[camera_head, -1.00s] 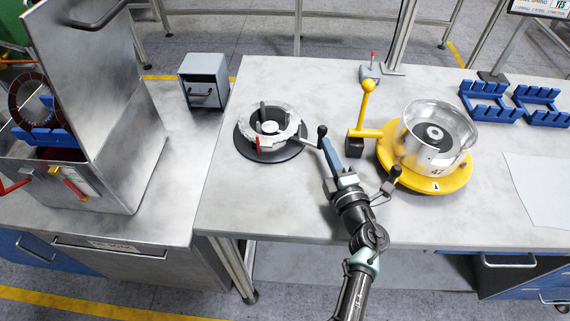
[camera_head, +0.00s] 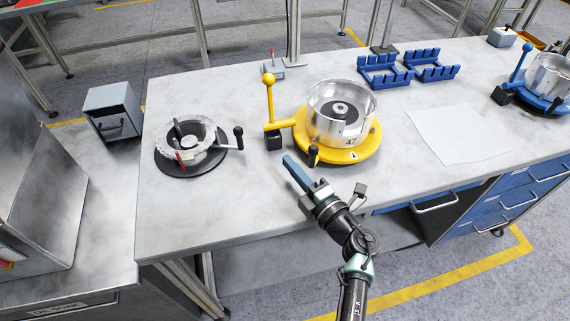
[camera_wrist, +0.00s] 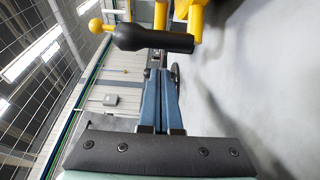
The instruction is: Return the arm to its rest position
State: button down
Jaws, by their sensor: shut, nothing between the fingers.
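My gripper (camera_head: 287,158) shows in the head view above the front part of the grey bench top, with its blue fingers pointing up and to the left. It also shows in the wrist view (camera_wrist: 161,72), where the two blue fingers lie together, shut and empty. My gripper is between the black round fixture on the left and the yellow round fixture on the right. It appears apart from both. My dark arm runs from the lower edge of the head view up to the gripper.
The black fixture (camera_head: 165,162) has a crank handle. The yellow fixture (camera_head: 368,150) holds a metal drum (camera_head: 357,100) and has a black-gripped lever (camera_wrist: 150,38) close by my gripper. Blue racks (camera_head: 385,80), a white sheet (camera_head: 455,134) and a blue fixture (camera_head: 535,101) are farther right.

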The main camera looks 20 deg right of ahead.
dwell(0.3)
notch_tip(320, 180, up, 38)
jog(key=m+t+h+p, duration=0.1)
jog(key=m+t+h, duration=0.7)
jog(key=m, duration=0.2)
jog(key=s+a+r+m+h+p, duration=0.1)
jog(key=s+a+r+m+h, duration=0.25)
jog(key=r+m, duration=0.3)
jog(key=s+a+r+m+h, duration=0.25)
jog(key=s+r+m, duration=0.2)
jog(key=r, duration=0.35)
jog(key=s+a+r+t+y, duration=0.2)
jog(key=s+a+r+y, duration=0.4)
jog(key=s+a+y, duration=0.2)
jog(key=shift+s+a+r+y+p, duration=0.25)
jog(key=shift+a+y, duration=0.45)
jog(key=shift+a, duration=0.45)
jog(key=shift+w+f, duration=0.1)
jog(key=shift+w, duration=0.05)
